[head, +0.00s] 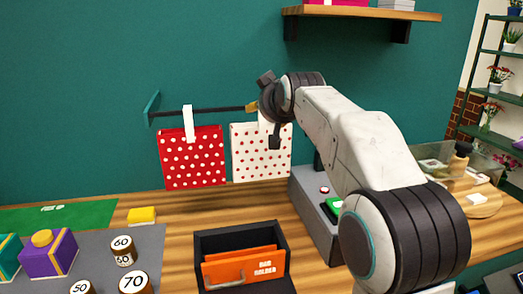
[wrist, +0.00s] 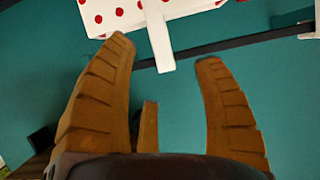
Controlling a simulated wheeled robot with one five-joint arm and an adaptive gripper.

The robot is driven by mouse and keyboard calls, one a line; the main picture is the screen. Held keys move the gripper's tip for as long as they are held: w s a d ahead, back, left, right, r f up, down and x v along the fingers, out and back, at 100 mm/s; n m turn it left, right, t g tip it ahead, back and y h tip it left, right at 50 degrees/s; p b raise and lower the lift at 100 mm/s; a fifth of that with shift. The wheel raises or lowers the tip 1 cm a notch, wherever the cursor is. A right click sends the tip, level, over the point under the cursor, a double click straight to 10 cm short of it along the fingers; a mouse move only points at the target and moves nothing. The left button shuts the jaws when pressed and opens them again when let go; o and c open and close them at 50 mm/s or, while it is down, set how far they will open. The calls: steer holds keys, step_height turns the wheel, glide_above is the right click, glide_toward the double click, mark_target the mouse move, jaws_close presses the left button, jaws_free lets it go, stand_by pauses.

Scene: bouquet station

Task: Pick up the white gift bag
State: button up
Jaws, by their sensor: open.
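The white gift bag (head: 262,155) with red dots hangs from a dark rod (head: 205,112) on the teal wall, right of a red bag. It also shows upside down at the top of the wrist view (wrist: 128,14), with its white handle strap (wrist: 158,42). My gripper (head: 253,107) is at the rod's right end, above the white bag, and partly hides the strap's top. In the wrist view my gripper (wrist: 166,50) is open, and the strap appears between its brown fingers. I cannot tell whether they touch it.
A red dotted bag (head: 193,160) hangs close on the left. Below are an orange-fronted drawer box (head: 240,268) and a grey unit with buttons (head: 318,205). A wooden shelf (head: 362,13) is above. Bare wooden counter lies under the bags.

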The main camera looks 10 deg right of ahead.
steer(key=shift+p+x, duration=1.8)
steer(key=shift+x, duration=0.45)
steer(key=shift+c, duration=0.3)
